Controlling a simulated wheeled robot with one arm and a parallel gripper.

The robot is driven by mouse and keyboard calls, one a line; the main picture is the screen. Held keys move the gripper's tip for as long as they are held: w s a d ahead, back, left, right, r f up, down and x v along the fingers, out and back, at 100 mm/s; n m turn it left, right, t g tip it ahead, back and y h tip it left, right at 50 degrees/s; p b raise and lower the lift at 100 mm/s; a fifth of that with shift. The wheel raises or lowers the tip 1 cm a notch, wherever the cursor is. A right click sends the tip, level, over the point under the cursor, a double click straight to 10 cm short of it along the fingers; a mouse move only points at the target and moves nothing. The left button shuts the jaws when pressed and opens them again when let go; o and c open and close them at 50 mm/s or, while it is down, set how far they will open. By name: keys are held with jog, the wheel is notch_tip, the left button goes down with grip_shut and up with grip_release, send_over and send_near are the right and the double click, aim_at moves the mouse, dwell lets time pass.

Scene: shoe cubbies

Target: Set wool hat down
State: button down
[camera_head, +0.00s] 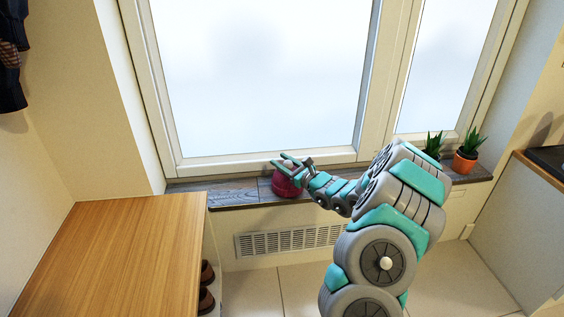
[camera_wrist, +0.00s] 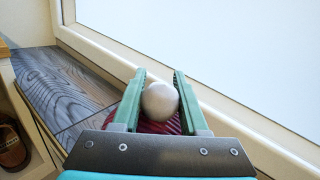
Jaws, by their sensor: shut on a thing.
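The wool hat (camera_head: 286,185) is dark pink-red and shows at the grey wooden window sill (camera_head: 232,193), below my gripper (camera_head: 287,163). In the wrist view its pale grey pompom (camera_wrist: 160,101) sits between the two green fingers of my gripper (camera_wrist: 159,92). The fingers are shut on the pompom. Part of the red knit body (camera_wrist: 160,126) shows beneath it; the rest is hidden by my gripper. The hat is at or just over the sill; I cannot tell if it touches.
The window frame (camera_head: 240,162) stands close behind the hat. Potted plants (camera_head: 466,153) stand at the sill's right end. The sill is clear left of the hat. A wooden cabinet top (camera_head: 120,250) is bare, with brown shoes (camera_head: 206,286) beside it. A radiator grille (camera_head: 290,239) is below the sill.

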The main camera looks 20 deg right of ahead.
jog(key=shift+c, duration=2.2)
grip_release()
